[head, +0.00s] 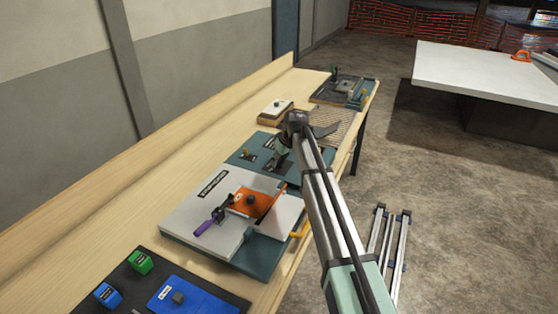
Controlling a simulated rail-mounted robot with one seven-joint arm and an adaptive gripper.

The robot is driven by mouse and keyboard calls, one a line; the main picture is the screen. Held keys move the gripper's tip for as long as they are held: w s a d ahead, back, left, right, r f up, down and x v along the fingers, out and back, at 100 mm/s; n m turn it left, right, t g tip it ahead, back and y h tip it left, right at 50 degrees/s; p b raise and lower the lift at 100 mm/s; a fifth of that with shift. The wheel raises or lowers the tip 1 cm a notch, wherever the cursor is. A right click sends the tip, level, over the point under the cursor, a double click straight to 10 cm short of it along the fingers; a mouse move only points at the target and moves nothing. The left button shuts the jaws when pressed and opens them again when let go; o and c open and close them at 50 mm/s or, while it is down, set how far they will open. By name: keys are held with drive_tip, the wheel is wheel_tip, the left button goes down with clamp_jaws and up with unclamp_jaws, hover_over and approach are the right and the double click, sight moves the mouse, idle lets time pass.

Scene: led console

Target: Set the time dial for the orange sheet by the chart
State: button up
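The orange sheet (262,206) lies on a white-topped station (190,217) on the wooden bench, with a small black block or knob on it. A clamp with a purple handle (203,228) stands at its left edge. Just beyond is a teal console (233,166) with a small yellow part and dark labels. My gripper (278,163) hangs over this console, dark and small, partly hidden by my own arm. Its finger opening and any contact cannot be made out. I cannot identify the time dial or the chart for certain.
Near the front are a green block (141,261), a blue block (107,295) and a blue plate (185,297) on a dark mat. Farther along the bench are a white-topped block (277,107) and another fixture (345,88). A white table (480,70) stands right.

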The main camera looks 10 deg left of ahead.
drive_tip(key=shift+c, duration=0.6)
drive_tip(key=shift+s+a+f+m+h+b, duration=0.1)
drive_tip(key=shift+m+h+b, duration=0.2)
drive_tip(key=shift+m, duration=0.4)
drive_tip(key=shift+f+m+h+b, duration=0.1)
drive_tip(key=shift+m+b, duration=0.3)
drive_tip(key=shift+m, duration=0.3)
drive_tip(key=m+h+b, duration=0.1)
drive_tip(key=m, duration=0.2)
drive_tip(key=m+t+h, duration=0.1)
drive_tip(key=m, duration=0.2)
drive_tip(key=shift+a+r+b, duration=0.1)
drive_tip(key=shift+r+b, duration=0.05)
drive_tip(key=shift+b, duration=0.25)
drive_tip(key=o, duration=1.1)
drive_tip(key=shift+o, duration=0.2)
